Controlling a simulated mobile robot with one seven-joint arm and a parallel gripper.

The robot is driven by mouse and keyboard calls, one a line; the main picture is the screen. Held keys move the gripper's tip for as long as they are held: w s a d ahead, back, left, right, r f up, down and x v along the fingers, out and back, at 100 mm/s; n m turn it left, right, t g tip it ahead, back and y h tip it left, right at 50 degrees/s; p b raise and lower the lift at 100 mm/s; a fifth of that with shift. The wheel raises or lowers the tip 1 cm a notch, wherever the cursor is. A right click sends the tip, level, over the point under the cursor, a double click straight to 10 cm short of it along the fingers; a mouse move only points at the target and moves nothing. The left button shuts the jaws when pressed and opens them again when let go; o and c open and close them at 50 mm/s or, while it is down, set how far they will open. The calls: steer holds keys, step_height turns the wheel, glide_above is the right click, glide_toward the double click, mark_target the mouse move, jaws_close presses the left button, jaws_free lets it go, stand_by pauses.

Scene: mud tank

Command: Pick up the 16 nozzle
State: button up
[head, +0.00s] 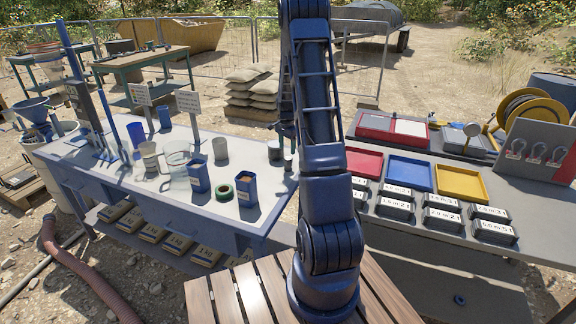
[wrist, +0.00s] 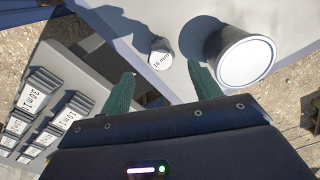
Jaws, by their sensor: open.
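The 16 nozzle (wrist: 160,52) is a small pale cylinder marked "16 mm" on the grey table top in the wrist view. A small upright piece at the right end of the left table in the head view, beside my arm, looks like the same nozzle (head: 288,162). My gripper (wrist: 160,69) is open and empty, its two green fingers apart. The nozzle lies just beyond the fingertips, roughly centred between them, and does not appear to be touched. In the head view my gripper is mostly hidden by my arm.
A larger white-topped cup (wrist: 243,62) stands close right of the nozzle. The right-hand table carries red, blue and yellow trays (head: 461,183) and several labelled black boxes (head: 494,232).

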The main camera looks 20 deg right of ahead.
mark_target(288, 164)
step_height(288, 164, down, 5)
steer(key=shift+w+d+f, duration=0.1)
steer(key=shift+d+f, duration=0.05)
steer(key=shift+f, duration=1.2)
steer(key=shift+w+d+f, duration=0.1)
steer(key=shift+d+f, duration=0.05)
steer(key=shift+f, duration=1.2)
steer(key=c, duration=1.1)
steer(key=shift+r, duration=0.1)
